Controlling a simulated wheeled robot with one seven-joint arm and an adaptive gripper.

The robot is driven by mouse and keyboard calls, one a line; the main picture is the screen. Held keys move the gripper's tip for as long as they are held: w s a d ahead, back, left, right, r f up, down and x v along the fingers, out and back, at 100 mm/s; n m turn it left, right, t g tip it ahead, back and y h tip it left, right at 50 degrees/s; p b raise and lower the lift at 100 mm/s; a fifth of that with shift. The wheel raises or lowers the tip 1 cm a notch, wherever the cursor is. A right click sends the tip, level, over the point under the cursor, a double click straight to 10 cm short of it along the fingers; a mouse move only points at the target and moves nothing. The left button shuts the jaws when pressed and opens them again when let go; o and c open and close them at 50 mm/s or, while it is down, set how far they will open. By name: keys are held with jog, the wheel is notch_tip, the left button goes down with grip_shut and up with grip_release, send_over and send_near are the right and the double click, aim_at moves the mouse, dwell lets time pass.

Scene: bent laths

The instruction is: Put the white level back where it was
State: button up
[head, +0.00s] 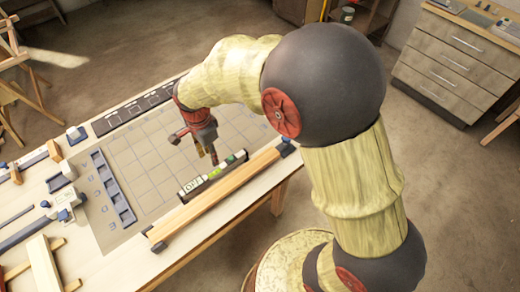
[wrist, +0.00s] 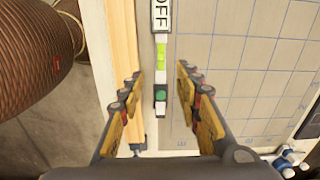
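The white level (head: 213,174) is a narrow bar with black sections, a green vial and an "OFF" label. It lies along the near edge of the gridded board (head: 150,165), beside a wooden lath (head: 222,193). In the wrist view, the level (wrist: 161,55) runs from the top edge down between my fingers, with a green dot near its closer end. My gripper (head: 212,158) is above the table near the level's far end. In the wrist view my gripper (wrist: 162,90) is open, with one finger on each side of the level's line and clear gaps to both.
The lath (wrist: 124,45) runs close along the level's left side in the wrist view, with dark end blocks in the head view. A blue-grey slotted rack (head: 110,190) and clamps (head: 68,203) lie at left. A dark strip (head: 135,108) lies along the far edge. The grid's middle is clear.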

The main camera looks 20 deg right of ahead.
jog(key=s+d+r+n+t, duration=0.2)
jog(key=s+d+r+n, duration=0.5)
jog(key=s+r, duration=0.3)
jog(key=s+d+r+n+t, duration=0.3)
jog(key=s+d+r+n, duration=0.4)
jog(key=s+r, duration=0.2)
jog(key=shift+v, duration=0.85)
